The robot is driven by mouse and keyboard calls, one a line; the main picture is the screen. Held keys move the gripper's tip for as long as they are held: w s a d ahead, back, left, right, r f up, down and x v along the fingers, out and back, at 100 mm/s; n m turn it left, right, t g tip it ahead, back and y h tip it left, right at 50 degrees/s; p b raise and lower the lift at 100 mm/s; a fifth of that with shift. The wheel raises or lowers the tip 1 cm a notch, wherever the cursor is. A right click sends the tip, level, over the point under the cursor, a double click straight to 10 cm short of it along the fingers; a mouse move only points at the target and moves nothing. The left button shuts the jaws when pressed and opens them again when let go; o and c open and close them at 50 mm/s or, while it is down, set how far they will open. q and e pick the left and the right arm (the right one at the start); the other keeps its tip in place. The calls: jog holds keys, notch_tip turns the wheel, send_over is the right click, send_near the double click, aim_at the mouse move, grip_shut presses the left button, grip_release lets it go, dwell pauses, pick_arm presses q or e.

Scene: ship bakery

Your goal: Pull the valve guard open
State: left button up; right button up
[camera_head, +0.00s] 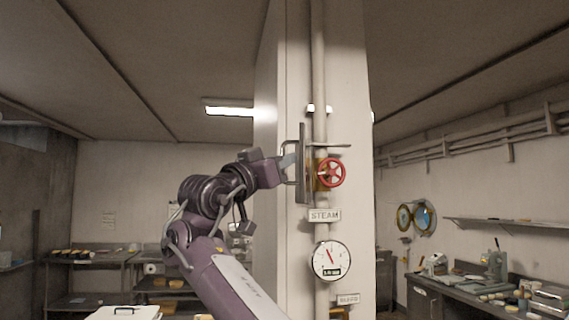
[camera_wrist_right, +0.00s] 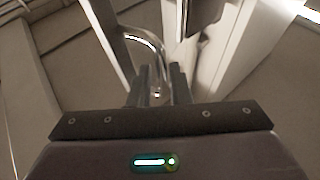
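The valve guard (camera_head: 303,165) is a grey panel on the pillar, seen nearly edge-on in the head view. It stands out to the left of the red valve wheel (camera_head: 332,172), which shows uncovered. My right gripper (camera_head: 287,163) is at the guard's left side. In the right wrist view, its two dark fingers (camera_wrist_right: 160,88) are close together with the guard's curved metal handle (camera_wrist_right: 152,42) running between them. They look shut on the handle, though the exact contact is hard to see. My left gripper is not in view.
A pale pipe (camera_head: 319,60) runs up the pillar, with a STEAM sign (camera_head: 324,215) and a round gauge (camera_head: 332,261) below the wheel. A counter with equipment (camera_head: 490,290) stands at the right, shelves (camera_head: 90,258) at the left. Space left of the guard looks clear apart from my arm.

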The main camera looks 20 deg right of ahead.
jog(key=b+v, duration=0.2)
jog(key=v, duration=0.4)
jog(key=shift+s+a+f+b, duration=0.2)
jog(key=shift+a+b, duration=0.1)
